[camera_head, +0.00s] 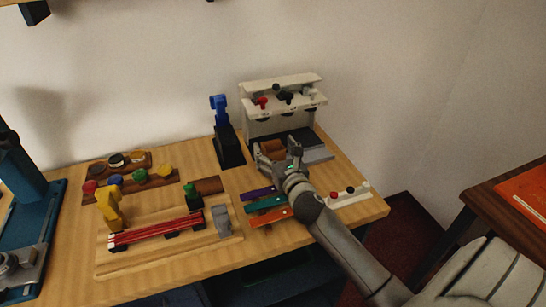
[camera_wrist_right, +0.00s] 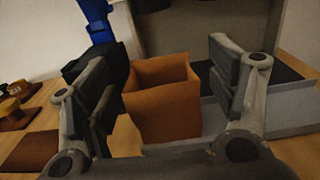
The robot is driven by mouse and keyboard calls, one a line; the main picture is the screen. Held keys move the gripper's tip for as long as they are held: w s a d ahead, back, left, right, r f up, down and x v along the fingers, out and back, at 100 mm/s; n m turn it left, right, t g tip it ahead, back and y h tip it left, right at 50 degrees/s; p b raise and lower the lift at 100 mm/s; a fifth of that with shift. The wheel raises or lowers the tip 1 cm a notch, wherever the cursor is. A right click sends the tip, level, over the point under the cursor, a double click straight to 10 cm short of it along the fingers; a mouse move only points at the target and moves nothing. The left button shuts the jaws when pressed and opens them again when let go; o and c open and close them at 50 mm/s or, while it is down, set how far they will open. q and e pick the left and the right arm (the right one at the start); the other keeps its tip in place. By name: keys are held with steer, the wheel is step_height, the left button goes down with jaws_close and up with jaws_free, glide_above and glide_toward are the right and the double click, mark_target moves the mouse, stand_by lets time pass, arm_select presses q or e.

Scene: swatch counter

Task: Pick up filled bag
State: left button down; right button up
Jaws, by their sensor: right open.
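The bag (camera_wrist_right: 163,105) is a small orange-brown open-topped pouch standing upright in the right wrist view. In the head view the bag (camera_head: 272,146) shows at the foot of the white dispenser stand, partly hidden by my gripper. My right gripper (camera_head: 278,153) is open, with one finger on each side of the bag. In the right wrist view a gap shows between the bag and the right finger; the left finger is close to its left side, and I cannot tell if they touch. The bag's contents are not visible. My left gripper is not in view.
The white dispenser stand (camera_head: 284,88) with small knobs rises just behind the bag. A blue and black device (camera_head: 228,145) stands to its left. Colored swatch strips (camera_head: 266,203) lie in front, and a wooden tray (camera_head: 140,262) with red rods sits left. The counter's right edge is near.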

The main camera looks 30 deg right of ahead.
steer(key=shift+w+d, duration=0.15)
steer(key=shift+w, duration=0.55)
steer(key=shift+c, duration=0.3)
steer(key=c, duration=0.8)
steer(key=shift+r, duration=0.1)
steer(key=shift+c, duration=0.2)
